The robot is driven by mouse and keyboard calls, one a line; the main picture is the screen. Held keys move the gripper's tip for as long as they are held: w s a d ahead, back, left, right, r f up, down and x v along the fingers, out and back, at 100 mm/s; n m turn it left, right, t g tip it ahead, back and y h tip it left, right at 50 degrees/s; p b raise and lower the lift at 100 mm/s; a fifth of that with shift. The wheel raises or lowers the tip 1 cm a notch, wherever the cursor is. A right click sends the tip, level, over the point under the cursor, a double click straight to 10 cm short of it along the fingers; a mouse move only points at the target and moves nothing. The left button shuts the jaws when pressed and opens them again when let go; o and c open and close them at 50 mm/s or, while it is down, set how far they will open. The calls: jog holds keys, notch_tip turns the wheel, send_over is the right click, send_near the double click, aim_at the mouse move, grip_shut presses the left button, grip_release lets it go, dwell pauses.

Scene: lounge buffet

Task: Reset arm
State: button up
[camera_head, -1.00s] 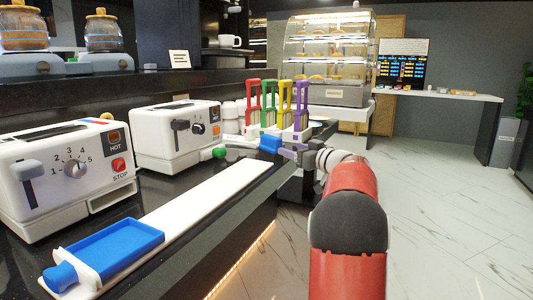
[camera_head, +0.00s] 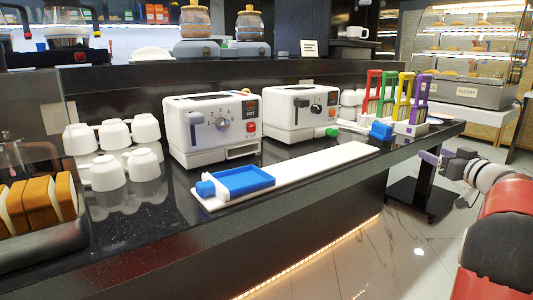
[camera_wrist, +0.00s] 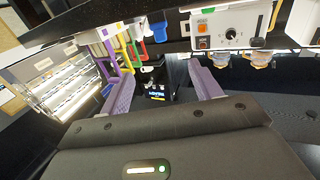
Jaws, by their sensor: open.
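My red and grey arm reaches in from the right edge of the head view. My gripper (camera_head: 432,158) shows small there, in front of the counter's right end and over the floor, apart from the counter. In the wrist view my gripper (camera_wrist: 160,82) shows two purple fingers spread wide with nothing held between them. The wrist picture looks upside down, with the coloured handles and a toaster (camera_wrist: 230,32) along its top.
The counter (camera_head: 300,208) holds two white toasters (camera_head: 213,128) (camera_head: 300,112), a white board (camera_head: 320,167) with a blue tray (camera_head: 240,180), coloured handles (camera_head: 400,90), cups (camera_head: 107,172) and bread slices (camera_head: 40,203). A pastry case (camera_head: 470,60) stands behind. Floor (camera_head: 350,262) in front is clear.

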jog(key=s+a+f+g, duration=0.2)
jog(key=s+a+g, duration=0.1)
jog(key=s+a, duration=0.55)
jog(key=s+a+f+m+g+y, duration=0.1)
jog(key=s+a+f+g, duration=0.3)
jog(key=a, duration=0.7)
jog(key=s+a+f+g, duration=0.1)
jog(key=s+a+g, duration=0.1)
jog(key=s+a, duration=0.65)
jog(key=s+a+f+m+g+h, duration=0.1)
jog(key=s+f+h, duration=0.1)
jog(key=s+f, duration=0.3)
jog(key=s+a+f+g+h, duration=0.1)
jog(key=s+f, duration=0.4)
jog(key=s, duration=0.7)
jog(key=shift+s+a+f+m+g+h, duration=0.4)
jog(key=shift+a+h, duration=0.1)
jog(key=shift+h, duration=0.7)
